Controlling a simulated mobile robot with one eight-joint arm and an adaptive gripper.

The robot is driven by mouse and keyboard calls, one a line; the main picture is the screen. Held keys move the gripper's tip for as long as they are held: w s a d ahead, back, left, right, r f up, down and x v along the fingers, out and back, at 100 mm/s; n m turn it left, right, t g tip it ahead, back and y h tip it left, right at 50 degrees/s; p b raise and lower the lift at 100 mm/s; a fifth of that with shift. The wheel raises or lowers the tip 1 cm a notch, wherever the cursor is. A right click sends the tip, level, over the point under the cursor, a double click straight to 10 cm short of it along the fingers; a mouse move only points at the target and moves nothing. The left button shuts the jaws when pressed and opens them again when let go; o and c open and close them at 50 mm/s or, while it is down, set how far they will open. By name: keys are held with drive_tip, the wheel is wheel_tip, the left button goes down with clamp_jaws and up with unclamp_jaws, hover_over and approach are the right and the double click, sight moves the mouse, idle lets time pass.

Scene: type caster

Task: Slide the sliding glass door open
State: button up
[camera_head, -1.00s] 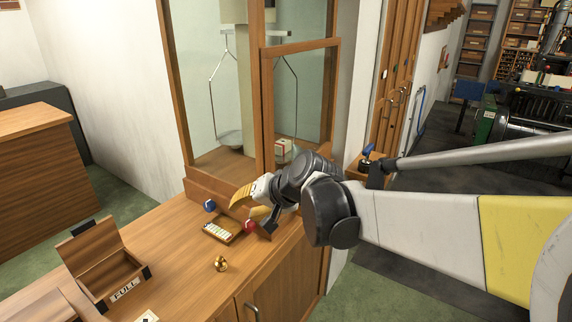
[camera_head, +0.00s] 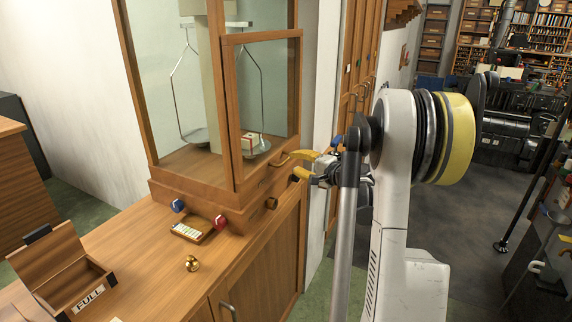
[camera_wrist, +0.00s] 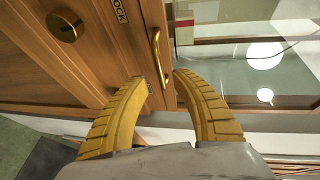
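The sliding glass door (camera_head: 266,92) is a wood-framed pane on the right side of the tall balance case. A brass handle (camera_head: 284,159) sits at its lower edge; it also shows in the wrist view (camera_wrist: 156,55). My gripper (camera_head: 298,164) is just right of the handle, with yellow ribbed fingers apart. In the wrist view the open fingertips (camera_wrist: 160,76) are at the near end of the handle, roughly either side of it. I cannot tell whether they touch it. The glass lies to the right there. The door looks closed.
A round brass knob (camera_wrist: 64,25) and a LOCK label are on the wood beside the handle.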

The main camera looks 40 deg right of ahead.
sight(286, 160)
drive_tip(key=w, duration=0.2)
drive_tip(key=w+f+b, duration=0.1)
drive_tip(key=w, duration=0.2)
drive_tip(key=shift+w, duration=0.15)
clamp_jaws()
wheel_tip(286, 160, up, 30)
drive_tip(key=p, duration=1.8)
drive_tip(key=shift+f, duration=0.1)
unclamp_jaws()
